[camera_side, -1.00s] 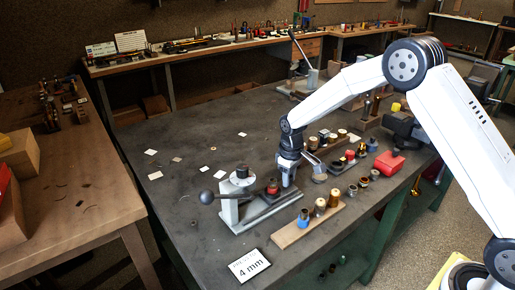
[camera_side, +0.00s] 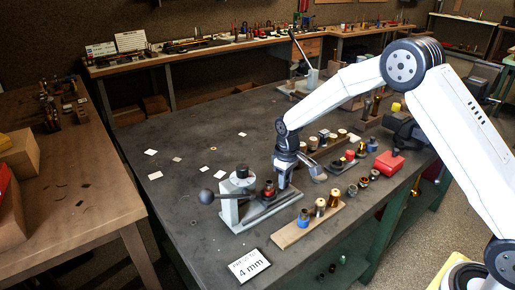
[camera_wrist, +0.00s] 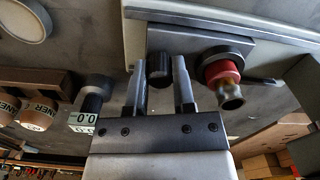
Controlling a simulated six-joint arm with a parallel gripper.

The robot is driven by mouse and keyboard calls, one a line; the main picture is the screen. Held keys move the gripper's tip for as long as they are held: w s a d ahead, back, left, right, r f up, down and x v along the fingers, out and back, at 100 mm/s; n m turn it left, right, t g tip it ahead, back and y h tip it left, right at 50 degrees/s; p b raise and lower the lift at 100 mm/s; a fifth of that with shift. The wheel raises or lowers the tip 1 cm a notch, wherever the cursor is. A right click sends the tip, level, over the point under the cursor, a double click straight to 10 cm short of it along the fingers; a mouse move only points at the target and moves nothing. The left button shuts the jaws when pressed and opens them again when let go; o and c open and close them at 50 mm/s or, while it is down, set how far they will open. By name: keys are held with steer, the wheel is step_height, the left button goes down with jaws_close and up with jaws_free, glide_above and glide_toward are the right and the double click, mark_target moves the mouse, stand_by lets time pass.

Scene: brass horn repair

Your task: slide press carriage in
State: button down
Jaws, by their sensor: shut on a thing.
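The grey press (camera_side: 228,212) with its black ball-ended lever stands on the dark bench in the side view. Its carriage, a grey plate (camera_wrist: 190,42) in the wrist view, carries a red-collared brass piece (camera_wrist: 222,78), also seen in the side view (camera_side: 268,189). A dark round knob (camera_wrist: 158,65) on the carriage sits between my two fingers. My gripper (camera_wrist: 160,68) is shut on this knob; in the side view its end (camera_side: 283,186) is low over the rail, just right of the red piece. The fingers' contact is hidden in the side view.
A wooden strip (camera_side: 290,236) with several small fittings lies in front of the rail. Behind and right are more racks of parts and a red box (camera_side: 389,163). A "4 mm" card (camera_side: 249,266) lies at the front. The bench left of the press is mostly clear.

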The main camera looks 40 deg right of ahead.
mark_target(271, 181)
steer(key=a, duration=0.5)
steer(key=shift+a, duration=0.3)
steer(key=shift+c, duration=2.2)
jaws_free()
steer(key=shift+r, duration=0.1)
steer(key=shift+r, duration=3.85)
